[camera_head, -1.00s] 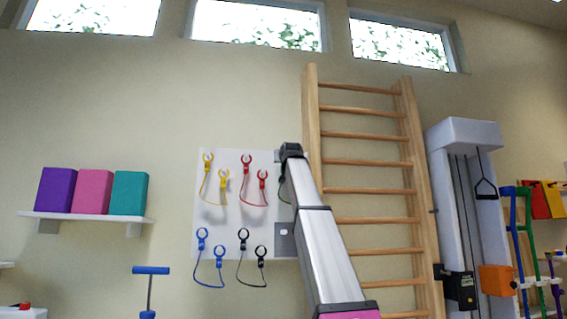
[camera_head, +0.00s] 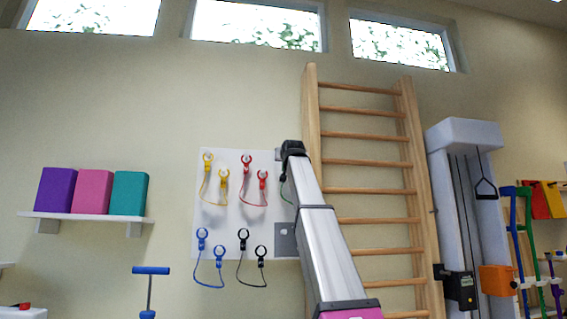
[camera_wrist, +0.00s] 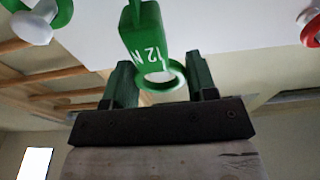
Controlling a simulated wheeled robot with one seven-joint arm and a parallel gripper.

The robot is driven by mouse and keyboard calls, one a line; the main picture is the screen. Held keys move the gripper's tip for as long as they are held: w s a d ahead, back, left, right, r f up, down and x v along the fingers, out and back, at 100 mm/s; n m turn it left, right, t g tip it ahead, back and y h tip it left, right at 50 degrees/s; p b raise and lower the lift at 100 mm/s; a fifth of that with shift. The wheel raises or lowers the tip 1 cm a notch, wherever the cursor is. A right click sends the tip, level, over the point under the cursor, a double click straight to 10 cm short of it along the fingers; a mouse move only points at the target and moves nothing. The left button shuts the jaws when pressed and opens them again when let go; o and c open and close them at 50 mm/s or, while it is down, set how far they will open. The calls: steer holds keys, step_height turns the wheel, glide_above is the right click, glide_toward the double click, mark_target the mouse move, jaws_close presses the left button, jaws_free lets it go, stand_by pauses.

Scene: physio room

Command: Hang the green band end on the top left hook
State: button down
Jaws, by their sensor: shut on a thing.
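The green band end (camera_wrist: 145,35), marked "12 N", is between the fingers of my gripper (camera_wrist: 160,72) in the wrist view. Its green ring (camera_wrist: 178,72) sits between the fingertips; whether a hook is inside the ring I cannot tell. Another green ring (camera_wrist: 62,12) is around a white hook (camera_wrist: 34,26) at the upper left of the wrist view. In the head view my gripper (camera_head: 292,148) is at the right part of the white board (camera_head: 228,225). My arm hides most of the green band there. I cannot make out the top left hook for the green band.
Yellow (camera_head: 208,160), red (camera_head: 247,162), blue (camera_head: 202,235) and black (camera_head: 243,235) band ends hang on the board. A red ring (camera_wrist: 310,28) shows at the wrist view's right edge. Wooden wall bars (camera_head: 365,162) stand close to the right of the board.

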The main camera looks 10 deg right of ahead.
steer(key=shift+s, duration=0.9)
